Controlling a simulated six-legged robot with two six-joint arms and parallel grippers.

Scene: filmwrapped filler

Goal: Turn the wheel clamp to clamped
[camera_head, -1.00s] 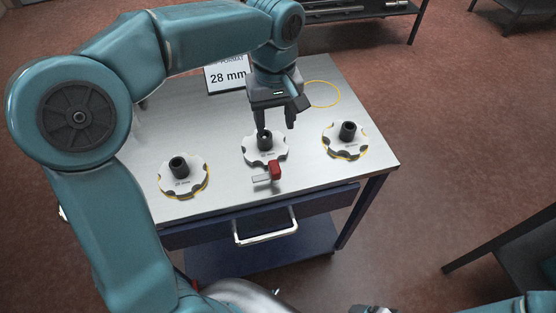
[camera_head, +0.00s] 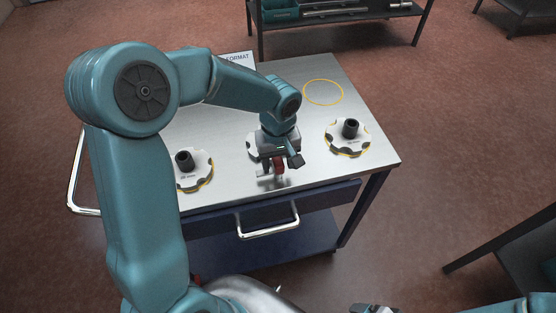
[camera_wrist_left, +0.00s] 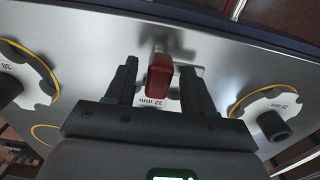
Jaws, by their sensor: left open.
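The wheel clamp's red handle (camera_head: 279,168) is at the front of the middle wheel (camera_head: 253,146) on the metal table. In the left wrist view the red handle (camera_wrist_left: 160,78) stands between the two fingers of my left gripper (camera_wrist_left: 159,68), with a visible gap on each side. My left gripper (camera_head: 279,160) is open over the handle and hides much of the middle wheel in the head view. A "32 mm" label shows behind the handle in the wrist view. A dark part, likely my right gripper (camera_head: 368,308), shows at the bottom edge; its fingers cannot be made out.
A left wheel (camera_head: 200,171) and a right wheel (camera_head: 349,141), both white and notched with black hubs, flank the middle one. A yellow ring (camera_head: 323,92) marks bare tabletop at the back. A sign (camera_head: 238,60) is partly hidden by my arm. A drawer handle (camera_head: 267,228) projects in front.

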